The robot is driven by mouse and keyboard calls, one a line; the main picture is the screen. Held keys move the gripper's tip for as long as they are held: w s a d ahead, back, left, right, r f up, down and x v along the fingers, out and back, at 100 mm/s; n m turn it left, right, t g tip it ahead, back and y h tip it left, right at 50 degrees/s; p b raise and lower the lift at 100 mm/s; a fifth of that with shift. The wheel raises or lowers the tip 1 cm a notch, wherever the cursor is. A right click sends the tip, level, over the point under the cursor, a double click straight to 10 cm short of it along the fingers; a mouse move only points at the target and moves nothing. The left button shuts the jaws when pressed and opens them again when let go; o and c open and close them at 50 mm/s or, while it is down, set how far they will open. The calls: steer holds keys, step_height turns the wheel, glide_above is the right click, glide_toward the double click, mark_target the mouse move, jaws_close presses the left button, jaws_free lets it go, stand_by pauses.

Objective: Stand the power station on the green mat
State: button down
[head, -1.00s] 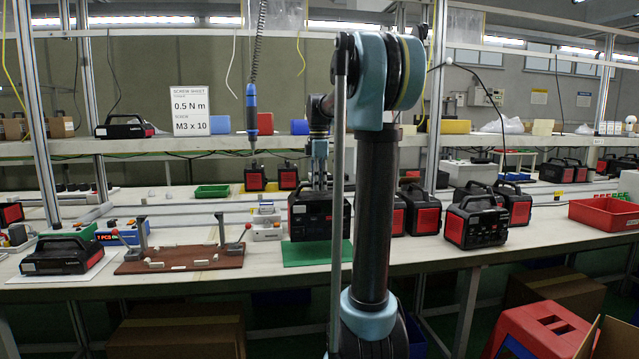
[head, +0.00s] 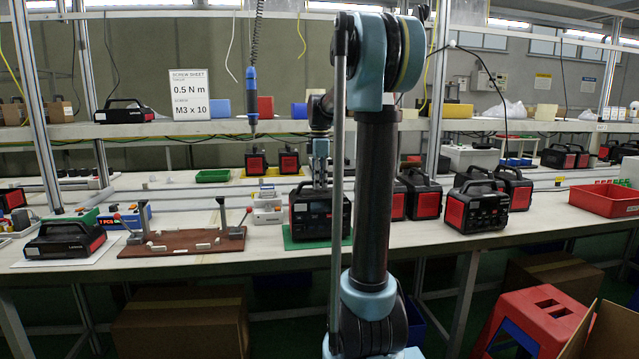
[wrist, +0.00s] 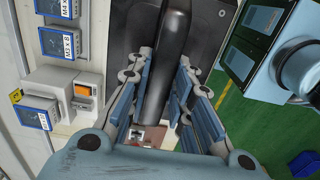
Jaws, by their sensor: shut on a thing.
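In the wrist view the black handle (wrist: 166,60) runs between the blue finger pads of my gripper (wrist: 160,105), over the dark top of the case. The green mat (head: 289,240) shows to the left and under the front edge of the station. The base overlaps the mat in view; I cannot tell whether it touches.
A brown fixture board (head: 180,243) is left of the mat. Another power station (head: 62,240) lies on a white sheet far left. Several power stations (head: 476,208) and a red bin (head: 603,200) stand to the right. A blue screwdriver (head: 251,95) hangs behind.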

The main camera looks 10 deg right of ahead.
steer(key=shift+f, duration=0.35)
stand_by(0.5)
steer(key=c, duration=1.3)
jaws_free()
steer(key=shift+c, duration=0.2)
step_height(320, 180, up, 12)
steer(key=shift+w, duration=0.1)
steer(key=s+f+m+t, duration=0.2)
steer(key=s+f+m, duration=1.5)
steer(key=s+f, duration=1.5)
steer(key=s, duration=0.3)
steer(key=shift+m, duration=0.4)
